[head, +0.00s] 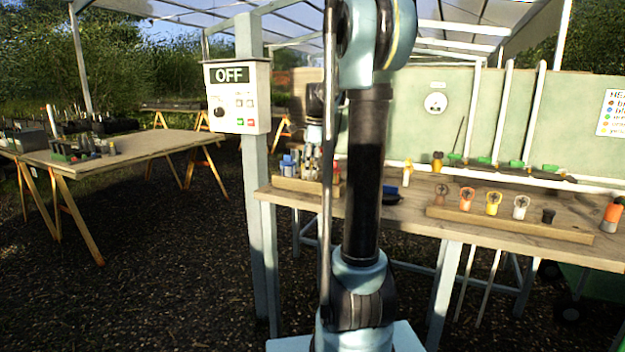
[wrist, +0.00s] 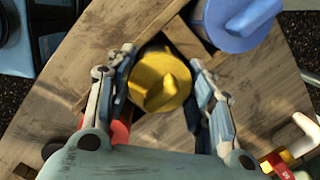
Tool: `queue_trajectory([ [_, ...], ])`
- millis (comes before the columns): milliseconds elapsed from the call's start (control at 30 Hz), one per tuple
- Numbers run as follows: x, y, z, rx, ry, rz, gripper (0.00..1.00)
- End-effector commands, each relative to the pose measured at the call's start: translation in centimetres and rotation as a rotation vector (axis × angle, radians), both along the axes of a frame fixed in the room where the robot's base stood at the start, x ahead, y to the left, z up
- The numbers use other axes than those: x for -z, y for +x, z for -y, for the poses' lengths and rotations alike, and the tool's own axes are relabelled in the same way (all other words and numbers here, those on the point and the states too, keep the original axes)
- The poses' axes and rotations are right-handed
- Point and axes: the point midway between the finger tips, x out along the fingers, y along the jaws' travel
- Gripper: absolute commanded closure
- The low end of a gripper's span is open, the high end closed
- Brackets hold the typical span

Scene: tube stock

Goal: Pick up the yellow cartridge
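The yellow cartridge (wrist: 160,82) shows in the wrist view from above, as a round yellow cap with a raised ridge. It stands beside a wooden strip at the rack's corner. My gripper (wrist: 165,98) is open, with one finger on each side of the cap. I cannot tell whether either finger touches it. In the head view my gripper (head: 311,165) is partly hidden behind my arm, over the left end of the bench. I cannot make out this cartridge there.
A blue cap (wrist: 236,22) is close beyond the yellow one. A red piece (wrist: 121,131) lies by the left finger. The bench (head: 405,208) also bears a wooden rack (head: 510,224) with several coloured knobs, one yellow (head: 493,203). A post with an OFF box (head: 237,97) stands left.

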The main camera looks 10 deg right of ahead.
Motion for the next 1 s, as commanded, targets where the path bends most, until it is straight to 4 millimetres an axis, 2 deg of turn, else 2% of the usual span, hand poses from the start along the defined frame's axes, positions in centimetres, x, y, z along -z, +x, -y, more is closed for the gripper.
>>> queue_trajectory([
  [300,-0.1,0.0,0.1,0.001,0.000,0.000,0.76],
  [433,-0.9,0.0,0.1,0.001,0.000,0.000,0.76],
  [800,-7.0,0.0,0.1,0.002,0.000,0.000,0.76],
  [1000,-9.3,0.0,0.1,0.002,0.000,0.000,0.76],
])
